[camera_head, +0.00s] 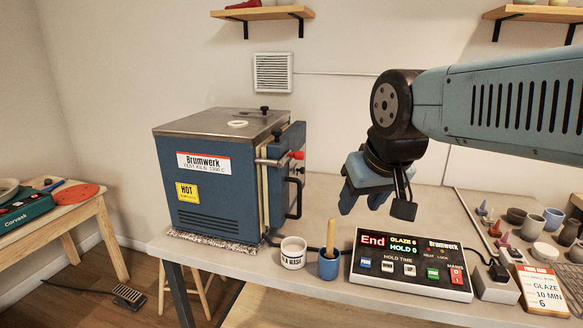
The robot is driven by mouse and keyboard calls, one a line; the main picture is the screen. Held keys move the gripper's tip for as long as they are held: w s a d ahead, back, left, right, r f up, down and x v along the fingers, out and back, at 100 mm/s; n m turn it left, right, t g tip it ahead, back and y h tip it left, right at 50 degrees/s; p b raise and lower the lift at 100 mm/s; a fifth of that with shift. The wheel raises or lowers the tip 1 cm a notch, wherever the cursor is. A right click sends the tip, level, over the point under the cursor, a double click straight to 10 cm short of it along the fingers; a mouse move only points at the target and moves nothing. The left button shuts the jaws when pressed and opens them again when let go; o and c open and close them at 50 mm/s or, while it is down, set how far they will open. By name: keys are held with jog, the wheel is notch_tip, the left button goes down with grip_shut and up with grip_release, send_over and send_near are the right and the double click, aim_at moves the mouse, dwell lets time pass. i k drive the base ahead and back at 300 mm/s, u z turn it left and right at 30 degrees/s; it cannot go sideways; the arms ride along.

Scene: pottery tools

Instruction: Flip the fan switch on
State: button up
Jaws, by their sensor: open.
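I cannot tell a labelled fan switch for certain. A white louvred vent (272,73) is on the back wall, with a thin line running right from it. A kiln controller (412,266) on the table front has a lit display, several buttons and a red rocker switch (456,275) at its right end. A small grey box (496,286) with a black plug on it stands right of the controller; its function is unclear. My gripper (376,204) is open and empty, pointing down above and behind the controller, apart from it.
The blue kiln (222,185) stands left on the table (327,207). A white cup (293,253) and a blue cup (328,266) with a wooden handle are left of the controller. A firing card (542,290) and several pots and cones are at right.

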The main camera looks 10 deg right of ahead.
aim_at(514, 253)
jog(key=u, duration=1.5)
jog(key=i, duration=0.1)
jog(key=z, duration=3.15)
jog(key=k, duration=0.8)
jog(key=z, duration=0.2)
jog(key=i, duration=0.8)
jog(key=u, duration=0.1)
